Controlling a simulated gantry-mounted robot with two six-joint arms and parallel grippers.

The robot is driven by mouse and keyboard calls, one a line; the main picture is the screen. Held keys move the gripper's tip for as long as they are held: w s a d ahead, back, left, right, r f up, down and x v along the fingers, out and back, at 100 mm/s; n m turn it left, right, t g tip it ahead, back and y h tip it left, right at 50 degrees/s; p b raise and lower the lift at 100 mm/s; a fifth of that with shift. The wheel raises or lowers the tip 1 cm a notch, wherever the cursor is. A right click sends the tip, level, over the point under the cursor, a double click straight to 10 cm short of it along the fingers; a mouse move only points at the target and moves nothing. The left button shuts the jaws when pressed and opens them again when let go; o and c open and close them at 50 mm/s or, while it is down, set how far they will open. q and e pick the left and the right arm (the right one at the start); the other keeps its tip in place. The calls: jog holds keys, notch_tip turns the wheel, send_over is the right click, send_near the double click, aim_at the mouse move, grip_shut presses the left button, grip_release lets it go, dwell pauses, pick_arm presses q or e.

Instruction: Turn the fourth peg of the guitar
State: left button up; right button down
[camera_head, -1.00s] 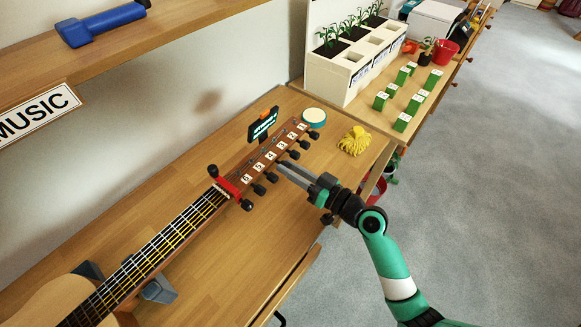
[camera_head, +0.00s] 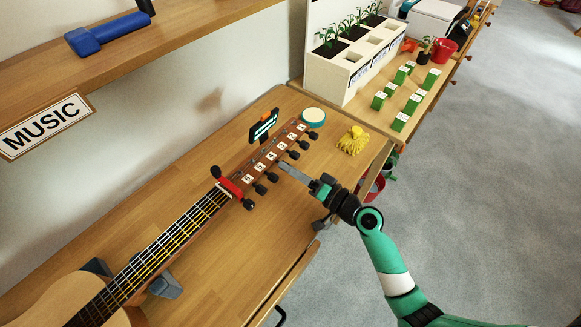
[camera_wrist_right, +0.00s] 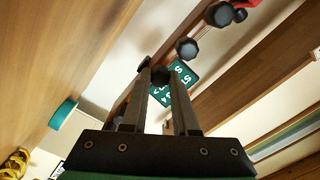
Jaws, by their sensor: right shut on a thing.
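The guitar (camera_head: 155,253) lies on the bench with its headstock toward the back right. Numbered labels run along the headstock, with dark pegs on its right side. My right gripper (camera_head: 282,164) reaches in from the right at the fourth peg, between the third peg (camera_head: 294,154) and the fifth peg (camera_head: 272,177). In the right wrist view the gripper (camera_wrist_right: 160,78) is shut on the fourth peg (camera_wrist_right: 160,76), whose dark knob sits between the fingertips. The fingers largely hide that peg in the head view. My left gripper is not in view.
A red capo (camera_head: 230,187) is on the neck. A round teal-rimmed object (camera_head: 314,115) and a yellow bundle (camera_head: 352,140) lie beyond. The bench right of the neck is mostly clear.

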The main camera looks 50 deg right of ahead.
dwell(0.3)
jog(key=c, duration=1)
grip_release()
jog(key=shift+o, duration=0.2)
jog(key=s+d, duration=0.1)
jog(key=s, duration=1)
jog(key=shift+s, duration=0.3)
